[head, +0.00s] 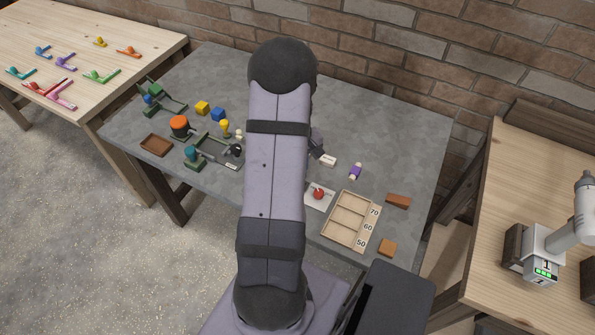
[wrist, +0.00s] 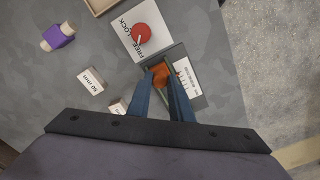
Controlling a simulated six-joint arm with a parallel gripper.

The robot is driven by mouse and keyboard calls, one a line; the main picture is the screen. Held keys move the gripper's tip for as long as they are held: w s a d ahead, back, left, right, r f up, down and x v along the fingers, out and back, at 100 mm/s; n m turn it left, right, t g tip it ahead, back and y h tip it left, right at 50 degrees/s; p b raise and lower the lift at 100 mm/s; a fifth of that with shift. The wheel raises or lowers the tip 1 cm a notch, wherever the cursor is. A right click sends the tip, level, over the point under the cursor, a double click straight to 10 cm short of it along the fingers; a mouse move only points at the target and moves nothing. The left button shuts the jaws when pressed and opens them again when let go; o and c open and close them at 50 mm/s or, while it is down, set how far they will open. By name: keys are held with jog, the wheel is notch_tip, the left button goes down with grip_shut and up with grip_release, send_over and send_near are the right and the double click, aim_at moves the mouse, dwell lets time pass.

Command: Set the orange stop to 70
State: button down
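The orange stop (wrist: 160,75) shows in the wrist view in a dark fixture (wrist: 181,54), next to a white scale label (wrist: 187,76) too small to read. My gripper (wrist: 161,82) has its two blue fingers apart, one on each side of the stop; whether they touch it I cannot tell. A red knob (wrist: 141,34) sits on a white FREE/LOCK plate (wrist: 124,40); its white mark seems to point toward FREE. The knob also shows in the head view (head: 318,193). There my arm hides the stop and fixture.
A wooden tray (head: 334,239) marked 70, 60 and 50 lies right of the knob plate. A white block marked 60 mm (wrist: 90,82), another pale block (wrist: 117,106) and a purple-and-white piece (wrist: 58,37) lie nearby. Green fixtures (head: 195,160) and small blocks stand left of my arm.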

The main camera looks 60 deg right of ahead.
jog(key=shift+w, duration=0.55)
jog(key=c, duration=1.6)
grip_release()
jog(key=shift+r, duration=0.15)
jog(key=shift+r+b, duration=1)
jog(key=shift+r, duration=2.55)
